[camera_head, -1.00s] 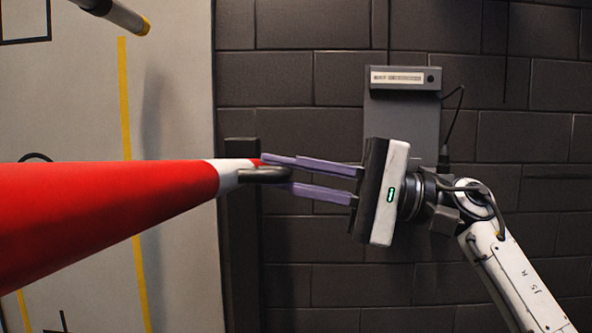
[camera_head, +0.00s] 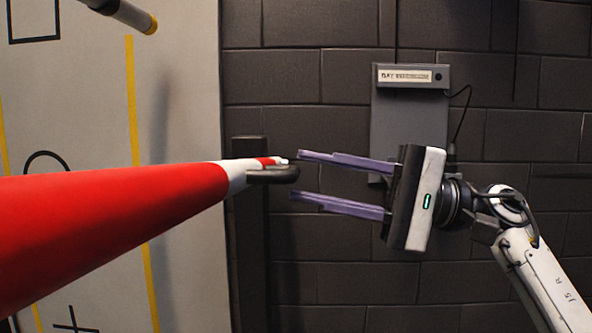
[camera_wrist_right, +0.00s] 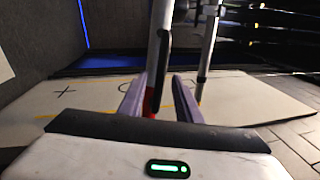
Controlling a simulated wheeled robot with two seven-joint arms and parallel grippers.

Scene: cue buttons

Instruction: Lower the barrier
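The barrier is a thick red and white pole (camera_head: 110,220) that comes in from the left in the head view and narrows to a tip near the middle. A dark handle (camera_head: 272,176) sits at its tip end. My right gripper (camera_head: 297,175) is open, its two purple fingers apart, just right of the tip and handle with a small gap in the picture. In the right wrist view the pole (camera_wrist_right: 158,42) shows between the open fingers (camera_wrist_right: 158,97), with the dark handle along it. My left gripper is not in view.
A grey pole with a yellow band (camera_head: 120,12) is at the upper left. A grey wall box with a label (camera_head: 410,76) is behind my right arm, on a dark brick wall. A pale panel with yellow lines (camera_head: 185,120) lies behind the barrier.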

